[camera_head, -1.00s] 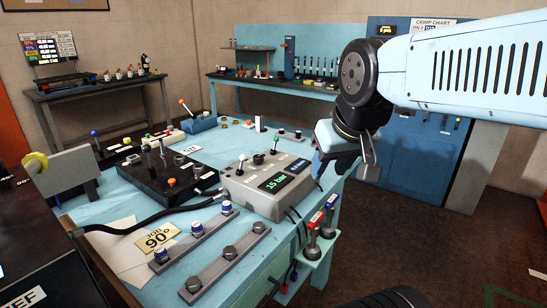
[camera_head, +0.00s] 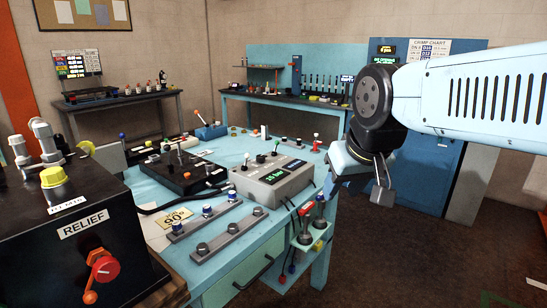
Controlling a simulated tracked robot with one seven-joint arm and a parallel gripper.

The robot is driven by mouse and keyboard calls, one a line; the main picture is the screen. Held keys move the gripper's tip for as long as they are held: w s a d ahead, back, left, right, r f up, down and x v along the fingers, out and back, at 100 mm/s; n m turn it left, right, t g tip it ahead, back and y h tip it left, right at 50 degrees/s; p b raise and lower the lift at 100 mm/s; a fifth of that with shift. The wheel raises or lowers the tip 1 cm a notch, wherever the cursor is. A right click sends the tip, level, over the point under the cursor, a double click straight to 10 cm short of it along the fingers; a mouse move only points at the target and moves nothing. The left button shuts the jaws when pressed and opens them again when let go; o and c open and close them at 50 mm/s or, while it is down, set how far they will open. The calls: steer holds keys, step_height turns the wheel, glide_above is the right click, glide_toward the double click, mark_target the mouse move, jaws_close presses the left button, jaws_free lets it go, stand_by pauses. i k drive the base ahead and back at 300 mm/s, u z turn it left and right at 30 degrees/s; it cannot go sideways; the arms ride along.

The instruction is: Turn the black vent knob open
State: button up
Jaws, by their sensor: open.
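A grey control box (camera_head: 292,184) with lit green displays stands on the light blue bench in the head view. A small black knob (camera_head: 260,158) stands on its top, beside a white-tipped lever. I cannot read a vent label, so I cannot tell for sure that this is the vent knob. My gripper (camera_head: 360,190) hangs open and empty to the right of the box, beyond the bench's right edge. It is apart from the box and its knobs. Its finger tips are small and partly in shadow.
A black RELIEF box (camera_head: 75,222) with a red knob (camera_head: 105,268) and a yellow cap fills the left foreground. Grey rails (camera_head: 230,232) with fittings lie at the bench front. A side shelf (camera_head: 318,233) holds red- and blue-handled tools.

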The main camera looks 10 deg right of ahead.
mark_target(261, 158)
steer(key=u, duration=0.2)
steer(key=i, duration=0.9)
steer(key=z, duration=0.1)
